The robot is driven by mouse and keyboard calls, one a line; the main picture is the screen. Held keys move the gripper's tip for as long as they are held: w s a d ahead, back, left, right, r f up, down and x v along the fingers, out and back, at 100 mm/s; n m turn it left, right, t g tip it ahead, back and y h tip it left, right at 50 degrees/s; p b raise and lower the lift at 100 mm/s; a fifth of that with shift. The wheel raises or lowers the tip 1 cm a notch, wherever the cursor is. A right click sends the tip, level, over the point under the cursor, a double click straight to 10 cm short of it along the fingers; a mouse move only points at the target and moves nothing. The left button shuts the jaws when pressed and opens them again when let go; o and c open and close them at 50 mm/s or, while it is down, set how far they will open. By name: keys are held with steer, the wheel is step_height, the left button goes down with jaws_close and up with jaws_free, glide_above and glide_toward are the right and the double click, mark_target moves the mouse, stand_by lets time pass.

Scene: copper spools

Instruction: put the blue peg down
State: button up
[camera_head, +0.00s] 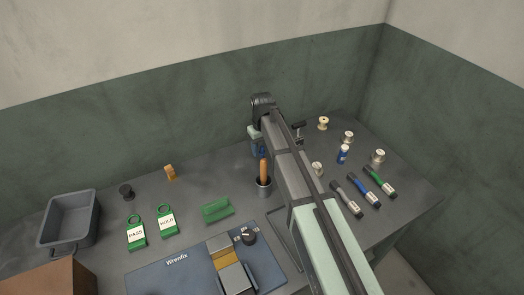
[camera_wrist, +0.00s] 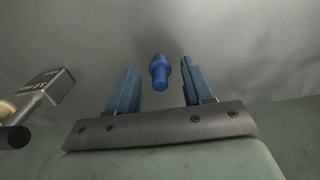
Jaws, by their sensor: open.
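The blue peg (camera_wrist: 159,71) shows in the wrist view, a short stepped cylinder with a wider collar. It sits between the two blue fingers of my gripper (camera_wrist: 160,82), with a visible gap on each side. The gripper is open and does not grip the peg. The grey surface lies behind the peg; I cannot tell whether the peg touches it. In the head view my gripper (camera_head: 257,146) is at the back of the table, partly hidden by my arm. I cannot tell the peg from the blue fingers there.
A grey cup (camera_head: 264,189) with an orange-handled tool stands close in front of the gripper. A labelled grey block (camera_wrist: 49,87) is left in the wrist view. Several spools (camera_head: 378,156) and markers (camera_head: 363,190) lie right; a grey bin (camera_head: 70,219) stands far left.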

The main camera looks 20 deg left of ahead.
mark_target(262, 146)
step_height(262, 146, up, 11)
steer(key=shift+f, duration=0.15)
stand_by(0.4)
